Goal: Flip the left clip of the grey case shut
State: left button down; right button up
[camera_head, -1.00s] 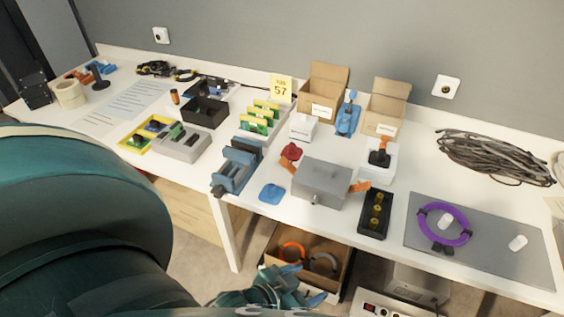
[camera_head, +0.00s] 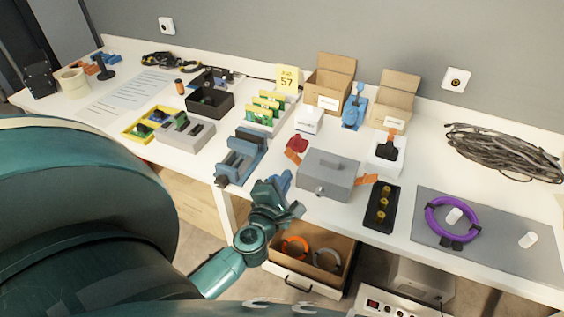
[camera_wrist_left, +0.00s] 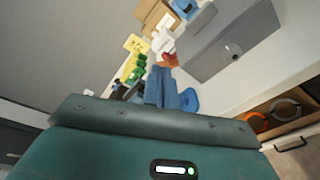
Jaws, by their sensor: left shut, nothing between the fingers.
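The grey case (camera_head: 328,175) stands on the white bench with its lid down. Its left orange clip (camera_head: 292,156) sticks out from the left side, folded away from the lid. The right orange clip (camera_head: 366,180) also sticks out. My left gripper (camera_head: 280,203) is shut and empty, just off the bench's front edge, left of and below the case, apart from it. My right gripper is not in view.
A blue vise (camera_head: 240,157) stands left of the case, a red knob (camera_head: 297,145) behind the left clip. A black tray (camera_head: 382,207) is to the right. An open drawer (camera_head: 310,268) with rings is below the bench edge.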

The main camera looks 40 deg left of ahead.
aim_at(295, 157)
pick_arm(q)
jog(key=a+f+n+g, duration=0.1)
jog(key=n, duration=0.1)
jog(key=a+f+n+g+y, duration=0.1)
jog(key=n, duration=0.1)
jog(key=a+f+n, duration=0.1)
jog(key=n, duration=0.1)
jog(key=shift+w+a+g, duration=0.15)
jog(key=shift+a+g, duration=0.2)
jog(key=shift+g, duration=0.05)
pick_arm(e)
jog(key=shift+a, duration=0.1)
pick_arm(q)
jog(key=shift+w, duration=0.1)
jog(key=b+x, duration=0.1)
jog(key=x, duration=0.7)
jog(key=shift+w+a, duration=0.25)
jog(key=shift+w+a+f, duration=0.2)
jog(key=shift+w+a, duration=0.05)
jog(key=shift+w, duration=0.3)
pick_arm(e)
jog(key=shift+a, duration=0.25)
pick_arm(q)
jog(key=shift+r+y, duration=0.15)
jog(key=shift+y, duration=0.25)
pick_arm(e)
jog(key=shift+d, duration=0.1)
